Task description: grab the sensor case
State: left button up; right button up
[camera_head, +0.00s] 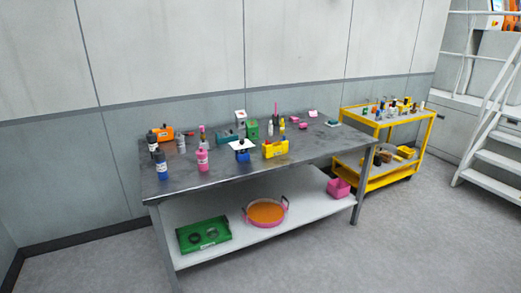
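I cannot tell which object is the sensor case; no label can be read from here. Case-like or box-like objects on the dark-topped workbench (220,182) include an orange one (164,133) at the far left, a teal one (225,138) at the back, a green one (252,132), a blue one (242,156) at the front and a yellow one (275,149). A small pink item (313,114) lies near the back right. Neither of my grippers is in view.
Several bottles stand among the boxes, including a pink bottle (202,161) near the front edge. The lower shelf holds a green tray (190,247), an orange-filled round pan (267,212) and a pink bin (339,188). A yellow cart (433,133) and stairs (488,172) stand right. Front floor is clear.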

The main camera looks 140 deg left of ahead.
aim_at(276, 149)
jog(key=u, duration=4.55)
jog(key=i+u, duration=0.1)
jog(key=u, duration=0.3)
jog(key=l+u, duration=0.15)
jog(key=u, duration=0.2)
jog(key=i+l+u, duration=0.15)
jog(key=u, duration=0.25)
jog(key=l+u, duration=0.1)
jog(key=u, duration=0.25)
jog(key=i+l+u, duration=0.2)
jog(key=l+u, duration=0.15)
jog(key=l, duration=0.85)
jog(key=i+l+u, duration=0.1)
jog(key=l+u, duration=0.3)
jog(key=l, duration=0.8)
jog(key=k+l+u, duration=0.1)
jog(key=l+u, duration=0.25)
jog(key=l, duration=0.9)
